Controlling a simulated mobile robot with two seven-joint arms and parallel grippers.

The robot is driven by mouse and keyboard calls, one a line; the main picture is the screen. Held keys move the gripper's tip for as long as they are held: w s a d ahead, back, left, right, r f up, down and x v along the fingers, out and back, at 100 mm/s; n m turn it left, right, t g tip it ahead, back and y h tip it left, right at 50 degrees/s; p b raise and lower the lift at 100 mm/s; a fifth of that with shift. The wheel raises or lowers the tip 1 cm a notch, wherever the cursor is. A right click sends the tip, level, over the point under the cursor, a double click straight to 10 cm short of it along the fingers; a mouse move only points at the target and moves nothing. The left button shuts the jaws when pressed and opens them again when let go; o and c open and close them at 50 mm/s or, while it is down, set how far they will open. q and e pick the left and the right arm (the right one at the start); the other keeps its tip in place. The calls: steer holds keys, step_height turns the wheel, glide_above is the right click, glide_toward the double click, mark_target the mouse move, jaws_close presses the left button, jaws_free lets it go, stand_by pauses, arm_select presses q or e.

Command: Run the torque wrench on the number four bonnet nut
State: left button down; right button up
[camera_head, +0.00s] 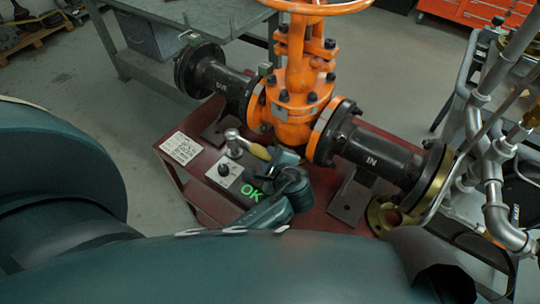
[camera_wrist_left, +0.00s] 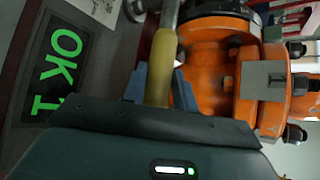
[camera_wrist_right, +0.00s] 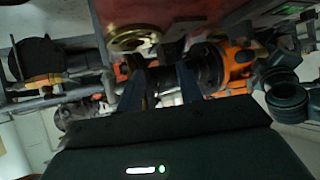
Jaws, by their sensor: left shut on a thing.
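The orange gate valve (camera_head: 296,100) stands on a red cart, with dark bonnet nuts (camera_head: 284,96) around its flange. I cannot tell which nut is number four. My left gripper (camera_head: 284,158) is just in front of the valve, shut on the yellow handle of a tool with a silver head, apparently the torque wrench (camera_head: 258,151). In the left wrist view its yellow handle (camera_wrist_left: 161,65) stands between the blue-grey fingers (camera_wrist_left: 157,88), beside the orange flange. The tool's working end is not clear there. My right gripper (camera_wrist_right: 160,82) has its fingers apart and nothing between them.
Black pipes flank the valve. Grey piping (camera_head: 495,180) crowds the right side.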

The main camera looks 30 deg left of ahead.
arm_select(q)
steer(key=shift+w+f+b, duration=0.1)
steer(key=shift+f+b, duration=0.35)
steer(key=shift+f, duration=0.4)
steer(key=shift+f+b, duration=0.3)
steer(key=shift+f, duration=0.15)
arm_select(e)
steer(key=shift+s+a+f, duration=0.25)
steer(key=shift+a+f, duration=0.05)
steer(key=shift+f, duration=0.05)
arm_select(q)
steer(key=shift+f, duration=0.1)
arm_select(e)
steer(key=shift+w+r, duration=0.1)
steer(key=shift+r, duration=0.1)
